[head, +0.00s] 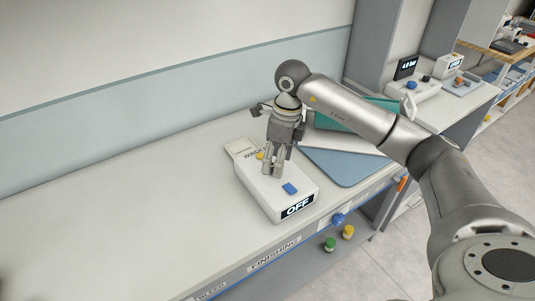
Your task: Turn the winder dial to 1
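The winder (268,205) is a white box on the bench, with a dark display (298,207) on its front reading OFF. A blue control (289,188) sits on its top near the front, and a small yellow part (260,156) shows near the back. My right gripper (273,172) points down over the top of the winder, between the yellow part and the blue control. Its fingers are close together and partly hide the top. I cannot tell whether they touch or hold anything. Any dial under them is hidden. My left gripper is out of view.
A blue mat (345,168) lies right of the winder, with a teal item behind it. The bench (120,220) is clear to the left. A second station (415,90) stands at back right.

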